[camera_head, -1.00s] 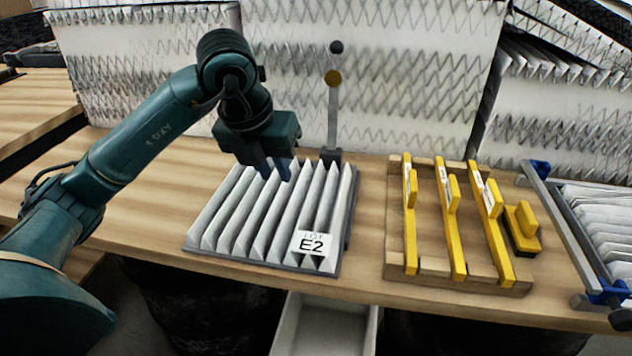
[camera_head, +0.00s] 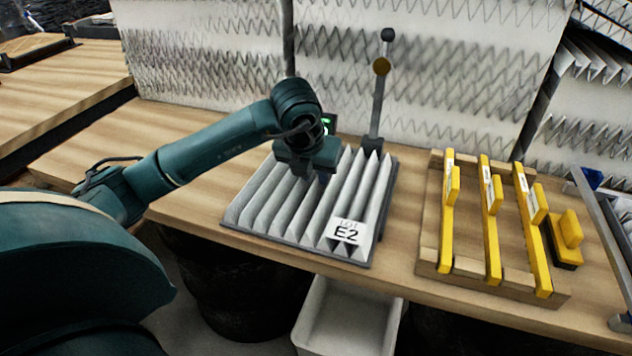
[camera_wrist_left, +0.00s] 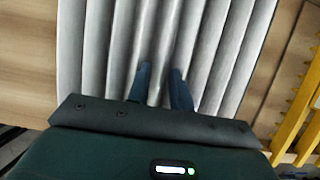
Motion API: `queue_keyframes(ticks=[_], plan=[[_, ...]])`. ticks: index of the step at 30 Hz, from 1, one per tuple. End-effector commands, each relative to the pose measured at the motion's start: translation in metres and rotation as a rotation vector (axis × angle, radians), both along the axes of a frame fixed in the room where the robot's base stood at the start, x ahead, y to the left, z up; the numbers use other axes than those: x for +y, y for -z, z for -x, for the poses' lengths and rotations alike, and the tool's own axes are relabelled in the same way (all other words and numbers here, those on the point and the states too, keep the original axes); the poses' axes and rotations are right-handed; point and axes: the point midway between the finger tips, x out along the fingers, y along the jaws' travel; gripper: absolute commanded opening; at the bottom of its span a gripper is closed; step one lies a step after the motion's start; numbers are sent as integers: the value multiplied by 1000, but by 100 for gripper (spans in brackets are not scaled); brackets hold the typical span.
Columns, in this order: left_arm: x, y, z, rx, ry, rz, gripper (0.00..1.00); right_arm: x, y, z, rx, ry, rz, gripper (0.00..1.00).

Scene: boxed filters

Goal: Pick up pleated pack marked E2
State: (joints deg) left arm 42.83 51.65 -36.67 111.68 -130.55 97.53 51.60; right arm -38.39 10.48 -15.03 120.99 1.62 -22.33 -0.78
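The pleated pack (camera_head: 290,205) marked E2 is white with a grey base edge and lies on the wooden bench in the head view. Its E2 label (camera_head: 345,231) is at the front right corner. My left gripper (camera_head: 325,178) is over the back middle of the pack. In the left wrist view, its two dark fingers (camera_wrist_left: 161,72) are apart, pointing down at the pleats (camera_wrist_left: 205,50) with a strip of pleat showing between them. I cannot tell whether the tips touch the pleats. My right gripper is not in view.
A wooden rack (camera_head: 437,225) with yellow tools (camera_head: 494,225) stands right of the pack. A post with a knob (camera_head: 378,95) rises behind the pack. Large pleated panels (camera_head: 440,75) line the back. A white bin (camera_head: 345,318) is below the bench. Bench left of the pack is clear.

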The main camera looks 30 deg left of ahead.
Motion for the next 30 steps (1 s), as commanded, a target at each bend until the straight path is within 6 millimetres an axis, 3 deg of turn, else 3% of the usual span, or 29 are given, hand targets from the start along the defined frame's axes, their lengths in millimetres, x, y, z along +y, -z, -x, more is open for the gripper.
queue_keyframes(ticks=[4, 11, 19, 30], plan=[[1, 12, -5, 0, 0, 1, 22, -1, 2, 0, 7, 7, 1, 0], [1, 13, -5, -2, 0, 0, 22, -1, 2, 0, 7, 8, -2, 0], [1, 12, -5, -2, 0, 0, 0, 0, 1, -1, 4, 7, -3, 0], [1, 11, -5, -3, 0, 0, 0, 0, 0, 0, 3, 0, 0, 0]])
